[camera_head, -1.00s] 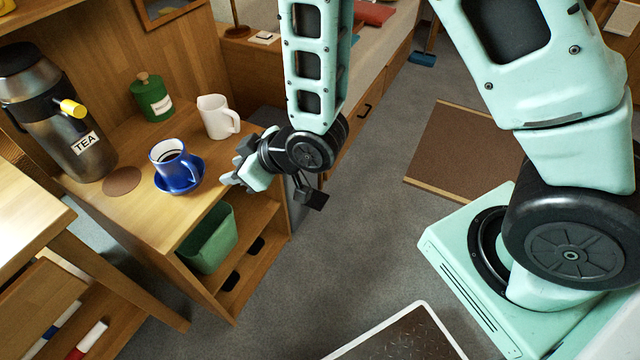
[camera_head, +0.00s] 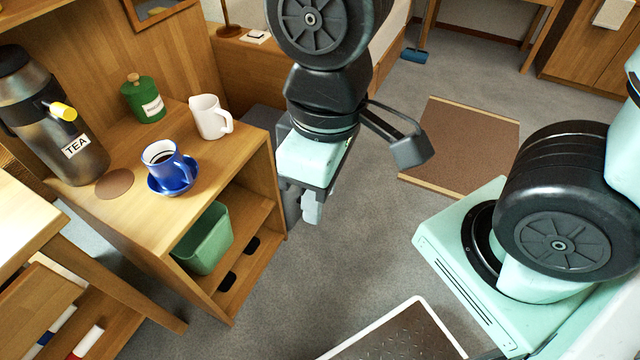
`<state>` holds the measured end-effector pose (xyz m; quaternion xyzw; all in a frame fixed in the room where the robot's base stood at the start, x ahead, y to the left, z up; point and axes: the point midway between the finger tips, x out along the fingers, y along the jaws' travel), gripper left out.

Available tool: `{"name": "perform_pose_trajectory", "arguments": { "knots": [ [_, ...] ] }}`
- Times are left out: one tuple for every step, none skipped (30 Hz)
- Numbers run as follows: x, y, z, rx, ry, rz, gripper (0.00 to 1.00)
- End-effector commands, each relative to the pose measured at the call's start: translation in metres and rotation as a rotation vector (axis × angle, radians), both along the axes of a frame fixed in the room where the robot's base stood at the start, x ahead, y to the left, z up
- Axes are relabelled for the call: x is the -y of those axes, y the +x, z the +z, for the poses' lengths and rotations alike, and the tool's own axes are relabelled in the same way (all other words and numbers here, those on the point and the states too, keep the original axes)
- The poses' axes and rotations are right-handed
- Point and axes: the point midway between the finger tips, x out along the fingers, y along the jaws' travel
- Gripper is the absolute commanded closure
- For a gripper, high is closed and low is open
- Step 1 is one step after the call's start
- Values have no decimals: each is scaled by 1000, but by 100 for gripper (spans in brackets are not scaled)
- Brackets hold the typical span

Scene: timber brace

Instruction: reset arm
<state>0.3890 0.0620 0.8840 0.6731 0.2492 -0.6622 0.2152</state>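My gripper (camera_head: 312,207) hangs off the right edge of the wooden cabinet, over the grey floor, with its fingers pointing down. Nothing shows in it. The fingers are seen edge-on and overlap, so their gap is hidden. My arm comes down from the top centre of the head view, folded closer to the camera. A blue mug (camera_head: 167,163) with dark liquid stands on a blue saucer (camera_head: 154,186) on the cabinet top, well left of my gripper and apart from it.
The cabinet top (camera_head: 205,205) also bears a tea dispenser (camera_head: 62,125), a green canister (camera_head: 143,98), a white pitcher (camera_head: 208,117) and a brown coaster (camera_head: 114,183). A green bin (camera_head: 205,240) sits on the shelf below. A brown mat (camera_head: 465,145) lies on open floor.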

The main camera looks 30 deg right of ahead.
Motion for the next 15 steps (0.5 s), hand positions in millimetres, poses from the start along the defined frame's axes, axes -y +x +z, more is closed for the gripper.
{"name": "perform_pose_trajectory", "arguments": {
  "knots": [
    [0,0,0,0,0,0,66],
    [0,0,0,0,0,0,66],
    [0,0,0,1,1,0,66],
    [0,0,0,1,1,0,66],
    [0,0,2,1,1,0,66],
    [0,0,5,1,1,0,66],
    [0,1,8,1,1,0,66],
    [0,1,12,1,1,0,66],
    [0,1,18,1,1,0,66],
    [0,1,24,1,1,0,66],
    [0,1,30,1,1,0,66],
    [0,1,40,1,1,0,66],
    [0,1,47,1,1,0,66],
    [0,1,56,2,1,0,66],
    [0,1,67,2,1,-1,66]
  ]
}}
